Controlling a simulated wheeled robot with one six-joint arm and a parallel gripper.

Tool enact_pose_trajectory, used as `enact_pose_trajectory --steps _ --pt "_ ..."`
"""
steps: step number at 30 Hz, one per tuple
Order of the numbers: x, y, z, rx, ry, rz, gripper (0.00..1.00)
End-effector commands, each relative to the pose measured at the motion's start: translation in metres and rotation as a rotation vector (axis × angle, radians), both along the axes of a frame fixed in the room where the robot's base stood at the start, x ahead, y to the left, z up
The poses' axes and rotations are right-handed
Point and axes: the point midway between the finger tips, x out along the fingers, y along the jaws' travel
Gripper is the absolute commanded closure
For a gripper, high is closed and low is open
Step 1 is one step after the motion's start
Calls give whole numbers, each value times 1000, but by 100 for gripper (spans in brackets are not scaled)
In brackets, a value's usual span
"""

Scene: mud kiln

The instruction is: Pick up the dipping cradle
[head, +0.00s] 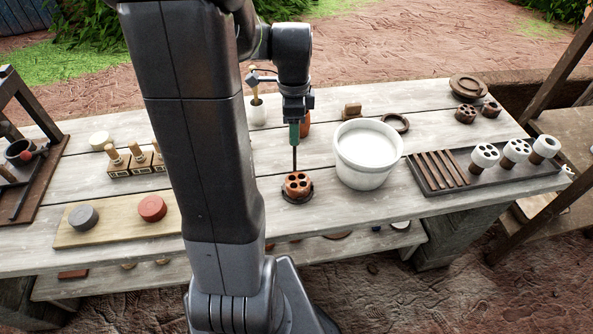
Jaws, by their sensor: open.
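The dipping cradle (294,158) stands upright near the middle of the table, a thin dark rod with a green grip at its top. Its foot meets a reddish-brown piece with several holes (298,183), which sits in a dark ring (285,196). My gripper (294,118) points down over the green grip, at its upper end. The jaws are open; whether they touch the grip cannot be told from here. Part of the grip is hidden by the gripper.
A white bucket of pale liquid (366,178) stands close to the right. A dark slotted rack (440,188) with white-topped pieces is farther right. A white pot (257,115) and a brown pot (305,128) stand behind. My arm hides some of the table to the left.

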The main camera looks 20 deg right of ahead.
Motion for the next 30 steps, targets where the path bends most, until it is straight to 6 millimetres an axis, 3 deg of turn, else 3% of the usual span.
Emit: enact_pose_trajectory --steps 3,10,18,26,30 --pt "-1 0 -9 1 2 -1 50" --pt "0 0 -10 0 -1 -1 50" --pt "0 0 -10 0 0 -1 100" --pt "0 -1 -7 -1 -2 -1 100" --pt "1 -1 9 -3 -5 -1 100"
